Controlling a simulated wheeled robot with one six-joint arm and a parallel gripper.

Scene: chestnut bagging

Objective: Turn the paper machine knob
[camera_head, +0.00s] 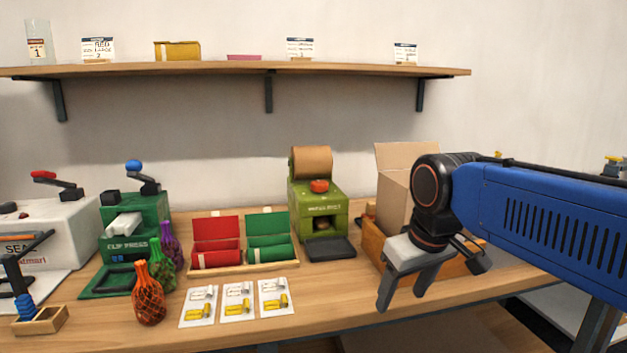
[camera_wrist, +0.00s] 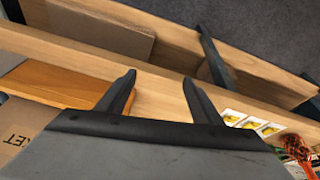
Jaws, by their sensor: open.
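The paper machine (camera_head: 318,205) is a green box with a roll of brown paper (camera_head: 311,162) on top, standing at the back middle of the table in the head view. Its orange-red knob (camera_head: 319,186) sits on the top face, in front of the roll. A dark tray (camera_head: 329,248) lies at its foot. My gripper (camera_head: 402,294) is open and empty, pointing down near the table's front edge, to the right of and in front of the machine. In the wrist view my gripper (camera_wrist: 158,95) shows two spread dark fingers with nothing between them. The knob does not show there.
A wooden box with an open cardboard carton (camera_head: 393,188) stands right of the machine, close to my arm. A shelf (camera_head: 230,69) runs above.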

